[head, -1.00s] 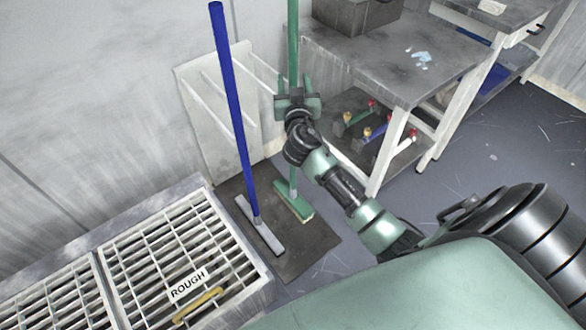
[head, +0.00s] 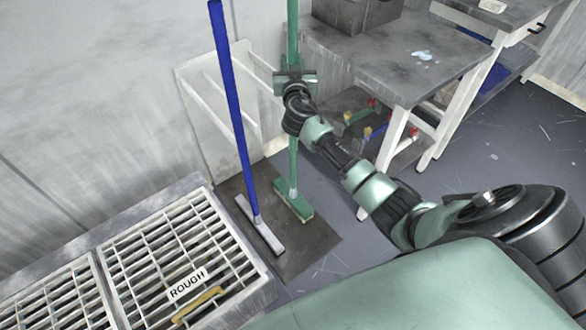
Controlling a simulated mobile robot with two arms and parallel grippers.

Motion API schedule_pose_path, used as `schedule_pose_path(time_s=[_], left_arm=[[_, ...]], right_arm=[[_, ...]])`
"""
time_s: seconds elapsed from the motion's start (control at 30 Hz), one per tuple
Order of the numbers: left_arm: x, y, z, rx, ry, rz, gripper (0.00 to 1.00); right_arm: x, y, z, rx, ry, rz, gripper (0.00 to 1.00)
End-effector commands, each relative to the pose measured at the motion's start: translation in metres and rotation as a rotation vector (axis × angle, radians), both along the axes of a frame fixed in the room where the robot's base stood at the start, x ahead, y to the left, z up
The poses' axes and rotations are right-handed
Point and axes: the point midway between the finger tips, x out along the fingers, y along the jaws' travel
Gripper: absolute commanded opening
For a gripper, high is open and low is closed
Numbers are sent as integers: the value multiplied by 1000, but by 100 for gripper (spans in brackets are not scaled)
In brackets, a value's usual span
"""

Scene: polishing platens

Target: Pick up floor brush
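The floor brush, with a green handle and a green head (head: 294,202), stands upright on a dark mat with its handle running out of the top of the head view. My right gripper (head: 294,78) is at the upper part of the handle, overlapping it in the picture. The wrist hides part of the handle, and I cannot tell whether the fingers are closed on it. My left gripper is not in view.
A squeegee with a blue handle (head: 230,95) stands close left of the brush. A white rack (head: 205,90) is behind them. A grey workbench (head: 400,60) stands right. A grated box marked ROUGH (head: 258,290) is at lower left. The dark mat (head: 305,255) has bare room in front.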

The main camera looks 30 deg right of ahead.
Motion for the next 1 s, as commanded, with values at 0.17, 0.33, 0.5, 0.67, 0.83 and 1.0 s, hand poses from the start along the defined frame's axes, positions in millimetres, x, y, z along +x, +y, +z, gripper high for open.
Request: schedule_pose_path(time_s=[0.17,0.33,0.5,0.67,0.83,1.0], left_arm=[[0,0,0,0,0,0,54],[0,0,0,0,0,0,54],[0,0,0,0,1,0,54],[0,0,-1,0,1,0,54],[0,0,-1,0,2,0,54],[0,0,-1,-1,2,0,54]], right_arm=[[0,0,0,0,0,0,0],[0,0,0,0,0,0,0],[0,0,0,0,1,0,0],[0,0,0,0,1,0,0],[0,0,0,0,1,0,0],[0,0,-1,0,1,0,0]])
